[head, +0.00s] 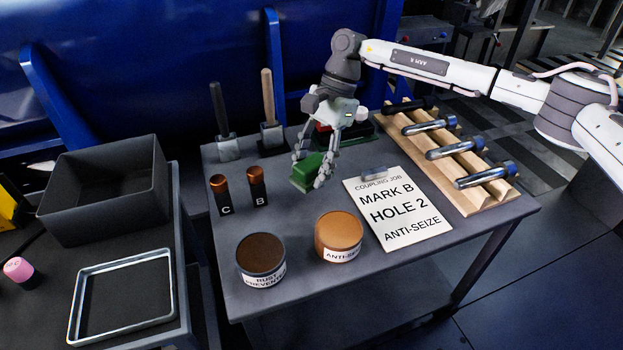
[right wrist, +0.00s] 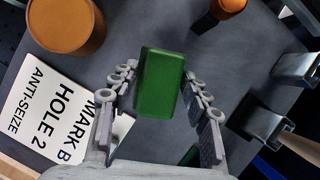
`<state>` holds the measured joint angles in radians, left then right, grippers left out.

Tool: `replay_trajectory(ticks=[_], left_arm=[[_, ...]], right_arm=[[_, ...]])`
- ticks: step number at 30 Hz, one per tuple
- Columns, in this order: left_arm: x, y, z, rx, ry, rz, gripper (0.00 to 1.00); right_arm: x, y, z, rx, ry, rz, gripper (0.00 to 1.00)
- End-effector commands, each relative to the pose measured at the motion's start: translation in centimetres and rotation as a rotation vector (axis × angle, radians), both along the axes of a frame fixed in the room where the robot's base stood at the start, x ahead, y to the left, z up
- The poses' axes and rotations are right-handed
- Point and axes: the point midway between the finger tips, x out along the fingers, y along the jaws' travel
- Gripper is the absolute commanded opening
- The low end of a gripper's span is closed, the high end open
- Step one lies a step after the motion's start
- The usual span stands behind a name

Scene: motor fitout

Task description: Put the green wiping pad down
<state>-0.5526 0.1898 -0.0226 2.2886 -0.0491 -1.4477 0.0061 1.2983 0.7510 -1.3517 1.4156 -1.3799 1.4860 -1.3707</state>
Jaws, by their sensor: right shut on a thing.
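The green wiping pad (head: 304,177) is at the middle of the grey table, left of the paper job card. My right gripper (head: 311,169) reaches down over it, shut on it with a finger on each side. In the right wrist view the pad (right wrist: 160,82) sits between the two fingers of the gripper (right wrist: 158,76). I cannot tell whether the pad's underside touches the table. My left gripper is out of view.
The job card (head: 398,208) lies to the right. Two round tins (head: 261,262) (head: 339,236) stand in front. Two copper-topped tubes (head: 219,196) (head: 257,187) and two brush holders (head: 228,148) (head: 272,137) stand left. A wooden rack (head: 494,203) holds several bolts.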

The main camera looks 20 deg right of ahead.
Motion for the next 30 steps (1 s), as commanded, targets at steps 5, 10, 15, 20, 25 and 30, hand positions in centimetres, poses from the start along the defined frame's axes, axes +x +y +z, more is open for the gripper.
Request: replay_trajectory(ticks=[5, 10, 15, 20, 25, 30], left_arm=[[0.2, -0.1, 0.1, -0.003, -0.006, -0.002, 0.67], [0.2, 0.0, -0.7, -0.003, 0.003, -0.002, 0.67], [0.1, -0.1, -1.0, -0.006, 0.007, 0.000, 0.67], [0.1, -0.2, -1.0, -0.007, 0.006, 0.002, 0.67], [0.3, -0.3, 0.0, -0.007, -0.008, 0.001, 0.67], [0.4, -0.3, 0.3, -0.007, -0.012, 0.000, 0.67]], right_arm=[[-0.1, 0.0, -1.8, -0.001, 0.004, 0.002, 0.12], [0.0, 0.0, -3.9, 0.001, 0.001, 0.000, 0.12], [0.0, 0.0, -4.0, 0.001, 0.000, 0.002, 0.12], [0.0, 0.0, -4.2, 0.001, 0.000, 0.001, 0.12], [0.0, 0.0, -4.3, 0.000, 0.000, 0.001, 0.55], [0.0, 0.0, -4.2, 0.000, 0.000, 0.001, 0.67]])
